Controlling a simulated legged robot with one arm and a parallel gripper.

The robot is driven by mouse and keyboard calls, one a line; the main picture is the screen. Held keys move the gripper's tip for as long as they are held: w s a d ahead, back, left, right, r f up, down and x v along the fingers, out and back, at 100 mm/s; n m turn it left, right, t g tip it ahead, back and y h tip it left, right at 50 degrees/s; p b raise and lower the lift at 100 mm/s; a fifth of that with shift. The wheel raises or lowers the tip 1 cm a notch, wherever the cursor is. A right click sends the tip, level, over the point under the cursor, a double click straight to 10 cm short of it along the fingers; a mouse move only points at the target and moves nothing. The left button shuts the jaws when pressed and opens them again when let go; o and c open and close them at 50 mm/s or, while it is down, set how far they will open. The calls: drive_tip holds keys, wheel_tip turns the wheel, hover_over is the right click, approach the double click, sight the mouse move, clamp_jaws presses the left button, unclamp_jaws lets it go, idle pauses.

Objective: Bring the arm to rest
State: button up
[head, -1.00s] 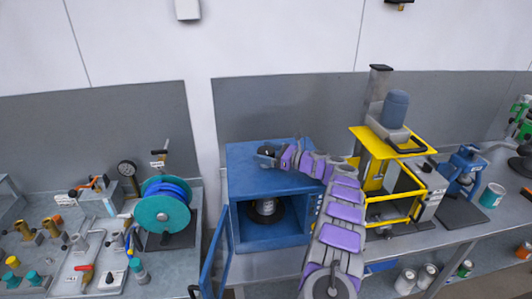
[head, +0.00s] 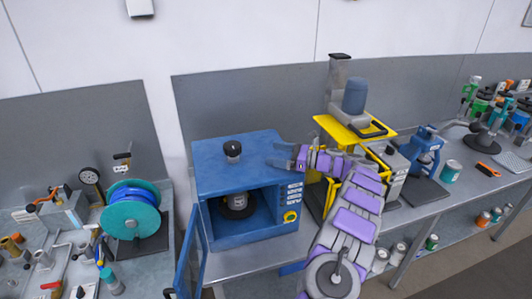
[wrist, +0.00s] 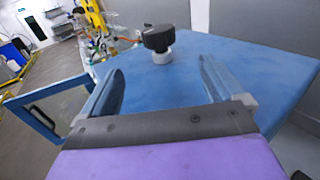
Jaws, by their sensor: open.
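My arm, grey with purple panels, rises from the bottom of the head view and bends left at the top. My gripper (head: 284,158) is open and empty beside the upper right of a blue cabinet (head: 215,172). In the wrist view my gripper (wrist: 160,88) has its two fingers apart over the blue cabinet top (wrist: 215,62), with a black knob (wrist: 158,38) beyond them. The same knob (head: 232,149) stands on the cabinet top in the head view.
A yellow-framed machine (head: 345,130) stands close to the right of my gripper. A teal and blue reel (head: 132,218) stands on the left bench. A blue press (head: 424,155) and a teal can (head: 451,171) are further right. The grey wall panel runs behind the bench.

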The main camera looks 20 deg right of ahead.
drive_tip(key=shift+s+d, duration=0.2)
drive_tip(key=shift+d, duration=0.05)
idle(0.3)
